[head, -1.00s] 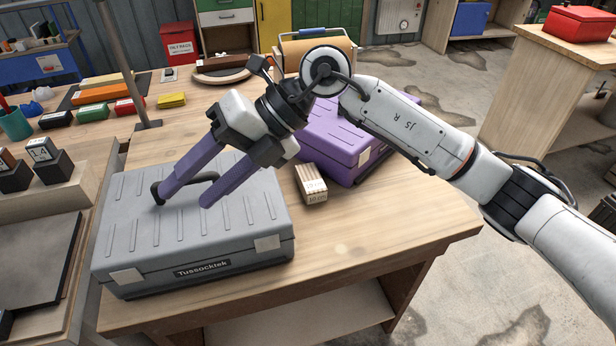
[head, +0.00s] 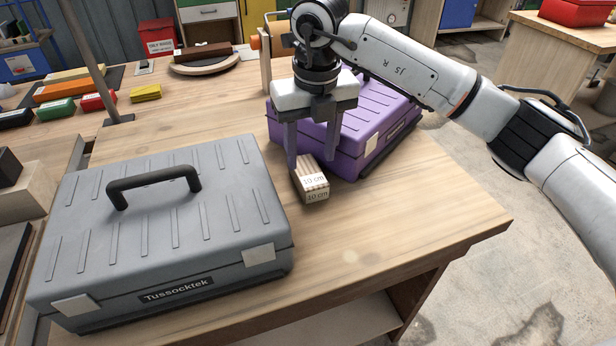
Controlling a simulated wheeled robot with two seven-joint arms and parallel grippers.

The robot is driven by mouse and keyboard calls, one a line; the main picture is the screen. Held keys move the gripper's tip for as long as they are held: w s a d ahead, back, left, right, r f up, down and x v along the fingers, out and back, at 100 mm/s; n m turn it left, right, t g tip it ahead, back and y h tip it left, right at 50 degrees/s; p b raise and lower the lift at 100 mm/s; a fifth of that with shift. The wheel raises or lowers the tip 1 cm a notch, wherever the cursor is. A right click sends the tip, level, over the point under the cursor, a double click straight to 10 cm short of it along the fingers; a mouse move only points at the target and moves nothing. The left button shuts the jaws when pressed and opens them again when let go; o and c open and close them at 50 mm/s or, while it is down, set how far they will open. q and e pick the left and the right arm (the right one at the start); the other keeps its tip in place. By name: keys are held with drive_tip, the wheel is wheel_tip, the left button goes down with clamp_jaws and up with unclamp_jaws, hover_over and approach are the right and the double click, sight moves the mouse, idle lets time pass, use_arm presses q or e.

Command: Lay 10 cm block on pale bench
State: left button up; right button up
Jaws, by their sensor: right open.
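The 10 cm block (head: 314,187) is a small striped wooden block with "10 cm" labels on its near end. It lies on the pale wooden bench (head: 400,226), between the grey case and the purple case. My right gripper (head: 311,163) is open and points down over the block's far end, one finger to each side in the picture. Whether the fingers touch the block cannot be told. The block's far end is partly hidden by the gripper. My left gripper is not in view.
A grey case (head: 222,228) with a black handle stands left of the block. A purple case (head: 372,128) stands close behind and right of it. Bare wood lies in front of the block. Another pale-topped bench (head: 560,42) stands at the back right.

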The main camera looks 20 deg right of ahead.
sight(308, 170)
drive_tip(key=f, duration=0.5)
drive_tip(key=shift+w+a+f, duration=0.2)
drive_tip(key=shift+w, duration=0.05)
drive_tip(key=c, duration=0.9)
drive_tip(key=shift+r, duration=0.1)
drive_tip(key=shift+c, duration=0.2)
